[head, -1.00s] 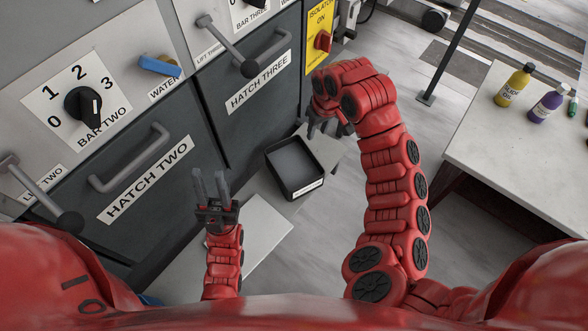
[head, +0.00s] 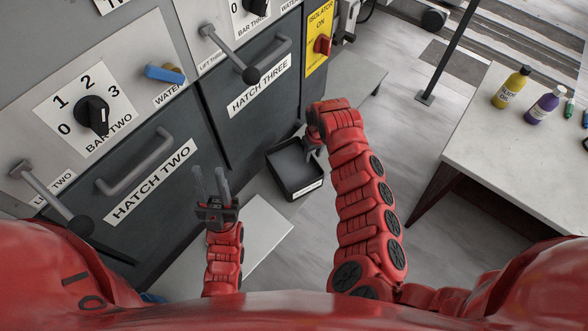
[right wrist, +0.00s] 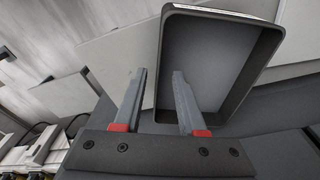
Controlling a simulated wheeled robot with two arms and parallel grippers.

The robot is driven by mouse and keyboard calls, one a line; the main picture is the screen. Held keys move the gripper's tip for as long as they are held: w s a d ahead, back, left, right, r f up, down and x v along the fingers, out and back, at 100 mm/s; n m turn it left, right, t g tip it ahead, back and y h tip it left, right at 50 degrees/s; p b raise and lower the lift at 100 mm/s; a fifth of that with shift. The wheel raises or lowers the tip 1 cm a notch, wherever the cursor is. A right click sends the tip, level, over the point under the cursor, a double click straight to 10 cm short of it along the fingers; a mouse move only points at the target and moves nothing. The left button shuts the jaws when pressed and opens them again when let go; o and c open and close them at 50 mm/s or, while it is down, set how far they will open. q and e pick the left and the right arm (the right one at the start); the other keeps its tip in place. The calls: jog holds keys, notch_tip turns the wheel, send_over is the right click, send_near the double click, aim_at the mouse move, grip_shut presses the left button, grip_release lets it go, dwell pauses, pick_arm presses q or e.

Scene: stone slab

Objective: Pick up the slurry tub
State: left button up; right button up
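The slurry tub (head: 280,177) is a black open-topped box with a white label on its front. It stands below hatch three in the head view and looks empty. My right gripper (head: 312,150) is at the tub's right side, partly hidden by my arm. In the right wrist view the gripper (right wrist: 158,74) is open. One finger appears outside the tub (right wrist: 208,60) and the other over its inside, with the tub wall between them. Contact cannot be made out. My left gripper (head: 210,176) is open and empty, left of the tub.
A pale slab (head: 258,232) lies in front of the tub. The hatch two (head: 150,170) and hatch three (head: 258,85) fronts with their handles rise at the left. A pale table (head: 510,150) with a yellow bottle (head: 511,88) and a purple bottle (head: 544,104) stands at the right.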

aim_at(309, 165)
jog(key=shift+w+a+f, duration=0.1)
jog(key=shift+w+f, duration=0.15)
jog(key=shift+f, duration=0.4)
jog(key=shift+w+a+f, duration=0.1)
jog(key=shift+w+f, duration=0.1)
jog(key=shift+f, duration=0.45)
jog(key=shift+w+f, duration=0.2)
jog(key=shift+f, duration=1.05)
grip_shut()
